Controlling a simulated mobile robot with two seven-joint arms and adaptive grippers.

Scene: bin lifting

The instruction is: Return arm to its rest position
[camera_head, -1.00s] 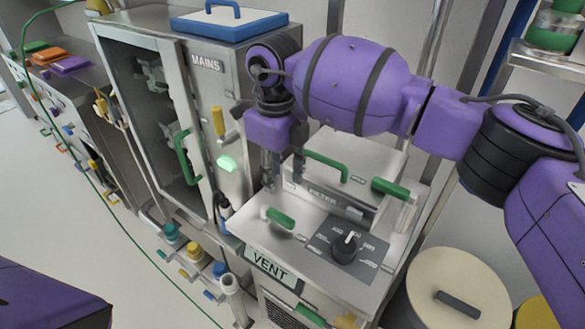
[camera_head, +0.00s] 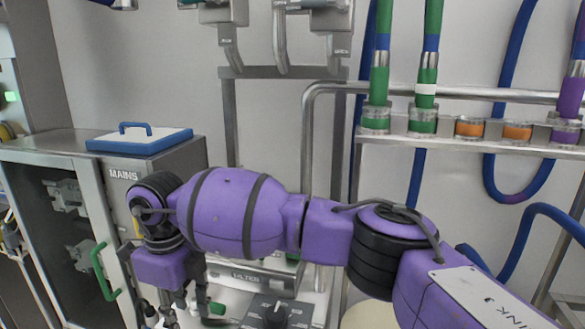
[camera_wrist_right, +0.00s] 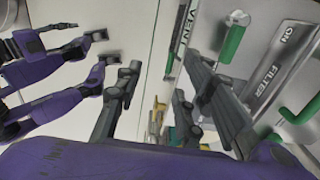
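My right arm is purple and reaches across the head view from the right. Its right gripper (camera_head: 190,304) points down beside the MAINS cabinet (camera_head: 128,176), above the left side of the panel with the FILTER unit (camera_head: 247,276). The right wrist view shows its two dark fingers (camera_wrist_right: 162,92) wide apart with nothing between them. The FILTER unit with green handles also shows there (camera_wrist_right: 270,75), right of the fingers. My left gripper (camera_wrist_right: 104,55) appears at the left of the wrist view, its dark fingers apart and empty. It is out of the head view.
A blue-and-white lidded tray (camera_head: 140,140) lies on the cabinet. A black dial (camera_head: 276,312) is right of the right gripper. Behind are a metal pipe rail (camera_head: 335,86), a shelf (camera_head: 470,146) with green-banded fittings, and blue hoses (camera_head: 520,235). A round pale lid (camera_head: 368,315) is below the arm.

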